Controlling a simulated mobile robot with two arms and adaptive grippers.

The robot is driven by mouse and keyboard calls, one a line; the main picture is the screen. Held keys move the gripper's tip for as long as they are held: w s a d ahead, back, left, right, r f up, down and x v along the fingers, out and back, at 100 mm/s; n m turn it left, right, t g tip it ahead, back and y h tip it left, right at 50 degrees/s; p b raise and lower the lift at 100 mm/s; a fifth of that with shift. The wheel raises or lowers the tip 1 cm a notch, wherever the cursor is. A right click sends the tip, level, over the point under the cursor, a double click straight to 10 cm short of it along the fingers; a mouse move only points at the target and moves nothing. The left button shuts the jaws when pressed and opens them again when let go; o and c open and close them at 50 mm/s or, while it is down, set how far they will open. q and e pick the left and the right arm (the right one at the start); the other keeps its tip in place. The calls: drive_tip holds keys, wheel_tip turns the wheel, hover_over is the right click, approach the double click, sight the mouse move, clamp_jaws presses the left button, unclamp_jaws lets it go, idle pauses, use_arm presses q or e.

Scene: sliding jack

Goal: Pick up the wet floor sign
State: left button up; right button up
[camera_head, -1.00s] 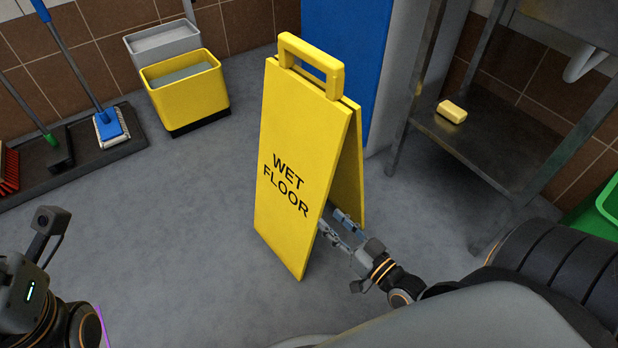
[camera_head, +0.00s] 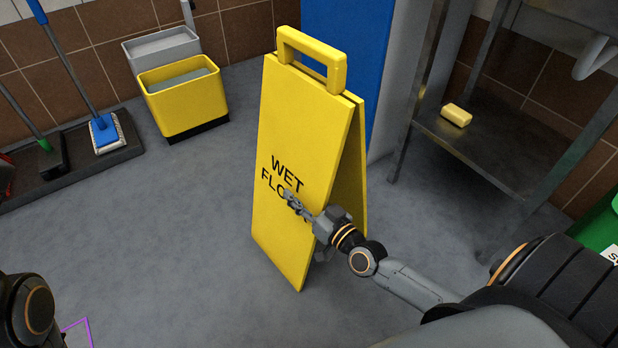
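The yellow wet floor sign (camera_head: 299,140) stands upright as an A-frame on the grey floor in the middle of the head view, with its handle (camera_head: 312,58) on top. My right gripper (camera_head: 290,199) is in front of the sign's front panel and covers part of the word FLOOR. I cannot tell whether it touches the panel, or whether its fingers are open or shut. My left arm shows only in part at the bottom left corner, and its gripper is out of view.
A yellow and grey mop bucket (camera_head: 184,98) stands at the back left. Brushes and a mop stand in a dark tray (camera_head: 75,167) at the left. A metal shelf table (camera_head: 470,150) with a yellow block (camera_head: 456,115) is at the right. The floor left of the sign is clear.

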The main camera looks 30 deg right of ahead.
clamp_jaws()
drive_tip(key=shift+w+r, duration=0.1)
drive_tip(key=shift+r, duration=0.1)
drive_tip(key=shift+r, duration=0.1)
idle(0.3)
